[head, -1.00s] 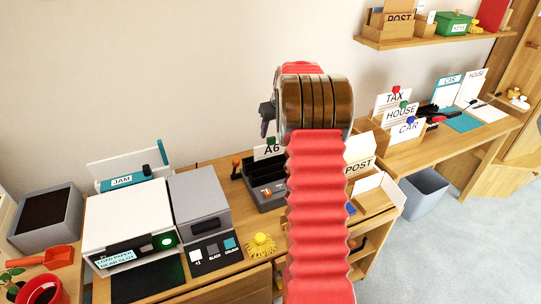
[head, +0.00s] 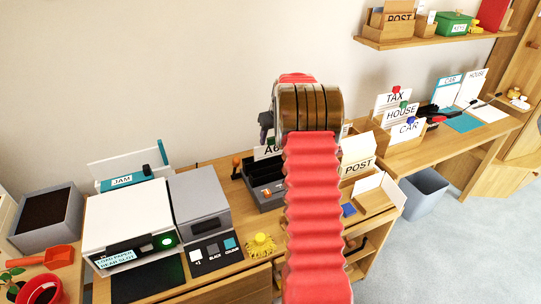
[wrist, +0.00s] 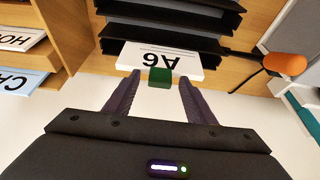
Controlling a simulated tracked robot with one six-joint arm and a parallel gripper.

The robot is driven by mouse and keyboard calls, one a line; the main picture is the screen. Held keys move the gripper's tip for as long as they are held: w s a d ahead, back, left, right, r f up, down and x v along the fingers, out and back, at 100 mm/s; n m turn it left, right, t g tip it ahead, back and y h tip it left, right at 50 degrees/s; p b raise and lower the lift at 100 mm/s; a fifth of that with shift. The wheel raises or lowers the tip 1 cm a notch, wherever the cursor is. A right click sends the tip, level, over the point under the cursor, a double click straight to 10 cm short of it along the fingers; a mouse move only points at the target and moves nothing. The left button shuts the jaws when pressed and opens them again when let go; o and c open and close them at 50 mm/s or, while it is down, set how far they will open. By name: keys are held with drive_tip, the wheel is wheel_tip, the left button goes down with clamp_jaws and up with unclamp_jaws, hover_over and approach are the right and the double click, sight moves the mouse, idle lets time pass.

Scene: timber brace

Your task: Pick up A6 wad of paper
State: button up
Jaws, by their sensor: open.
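The A6 wad (wrist: 190,60) is a white slab with a black A6 label and a green block (wrist: 159,77) at its near edge. In the wrist view it appears upside down, in front of a dark slotted rack. My gripper (wrist: 159,84) is open, with one finger on each side of the green block and visible gaps to it.
The dark rack (head: 262,190) stands on the desk with an orange-handled tool (wrist: 285,63) beside it. A printer (head: 128,225) is at left and a POST box (head: 358,168) at right. A yellow knobbly thing (head: 261,245) lies in front.

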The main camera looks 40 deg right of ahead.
drive_tip(key=shift+c, duration=0.5)
clamp_jaws()
